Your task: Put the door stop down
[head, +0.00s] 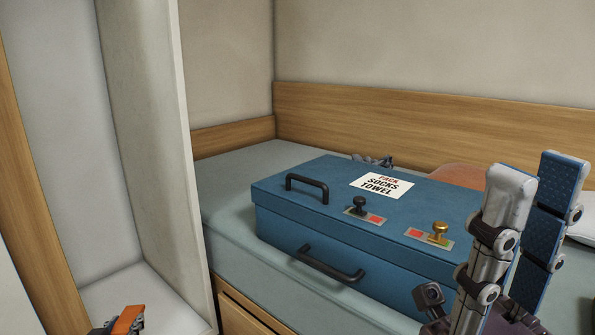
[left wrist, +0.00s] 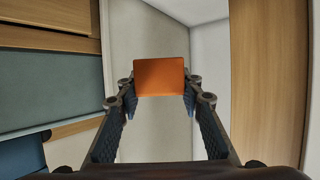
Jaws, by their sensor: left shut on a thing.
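The orange door stop (left wrist: 160,77) is held between the fingertips of my left gripper (left wrist: 160,92), which is shut on it. In the head view the door stop (head: 128,320) shows at the bottom left edge, with only the tips of my left gripper (head: 118,328) in frame. It is in front of the pale floor of an open, white-walled recess (head: 110,295); whether it touches that floor I cannot tell. My right gripper (head: 538,178) stands raised at the right, its fingers apart with nothing seen between them.
A blue case (head: 330,205) with black handles and two knobs lies on the grey-green bunk (head: 230,235). A label (head: 382,185) is on its lid. A pale upright panel (head: 155,140) separates the recess from the bunk. A wooden post (head: 35,180) stands at the left.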

